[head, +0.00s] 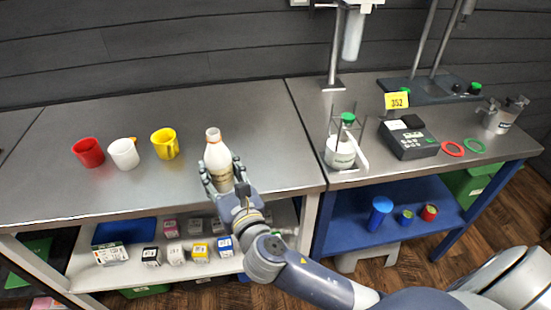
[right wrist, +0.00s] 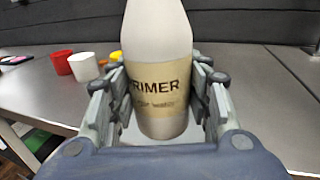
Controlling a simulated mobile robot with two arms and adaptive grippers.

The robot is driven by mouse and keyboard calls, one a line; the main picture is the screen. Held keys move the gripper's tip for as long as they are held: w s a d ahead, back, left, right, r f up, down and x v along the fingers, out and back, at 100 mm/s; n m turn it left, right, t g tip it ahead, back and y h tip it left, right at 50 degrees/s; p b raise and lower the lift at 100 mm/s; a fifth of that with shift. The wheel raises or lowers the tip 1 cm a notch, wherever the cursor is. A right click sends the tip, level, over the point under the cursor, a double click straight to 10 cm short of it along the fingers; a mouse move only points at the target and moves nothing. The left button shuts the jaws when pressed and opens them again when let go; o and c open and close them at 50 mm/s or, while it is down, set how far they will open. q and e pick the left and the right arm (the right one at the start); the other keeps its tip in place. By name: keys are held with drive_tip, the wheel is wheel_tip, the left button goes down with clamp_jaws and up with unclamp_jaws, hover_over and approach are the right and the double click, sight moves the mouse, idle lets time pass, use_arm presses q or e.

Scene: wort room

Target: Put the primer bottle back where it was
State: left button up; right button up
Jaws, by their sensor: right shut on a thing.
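The primer bottle (head: 217,152) is a white bottle with an orange-rimmed neck and a tan label. It is upright at the front part of the left steel table. In the right wrist view the bottle (right wrist: 158,60) shows its label reading PRIMER, standing between the fingers. My right gripper (head: 219,180) is shut on the bottle's lower body; the right wrist view shows the fingers (right wrist: 160,100) on both sides of it. I cannot tell whether the bottle's base touches the table. My left gripper is not in view.
Red (head: 88,152), white (head: 124,153) and yellow (head: 165,143) cups stand left of the bottle on the table (head: 250,110). The right table holds a white container (head: 340,153) in a stand and a meter (head: 408,138). Several small boxes sit on the lower shelf (head: 100,277).

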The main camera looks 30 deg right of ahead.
drive_tip(key=shift+s+d, duration=0.2)
drive_tip(key=shift+d, duration=0.15)
drive_tip(key=shift+w+d+h, duration=0.15)
drive_tip(key=shift+d+h, duration=0.15)
drive_tip(key=shift+d, duration=0.05)
drive_tip(key=w+d, duration=0.2)
drive_tip(key=w, duration=0.3)
drive_tip(key=shift+d+f+p, duration=0.25)
drive_tip(key=shift+d+p, duration=0.15)
drive_tip(key=w+d, duration=0.1)
drive_tip(key=w, duration=0.1)
drive_tip(key=w+d, duration=0.2)
drive_tip(key=w, duration=0.1)
drive_tip(key=w+d+f, duration=0.1)
drive_tip(key=w+d, duration=0.1)
drive_tip(key=w, duration=0.1)
drive_tip(key=shift+w+f, duration=0.2)
drive_tip(key=shift+f, duration=0.1)
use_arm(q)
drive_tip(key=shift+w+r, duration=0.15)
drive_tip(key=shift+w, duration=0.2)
use_arm(e)
drive_tip(key=shift+f, duration=1.55)
use_arm(q)
drive_tip(key=shift+b, duration=0.3)
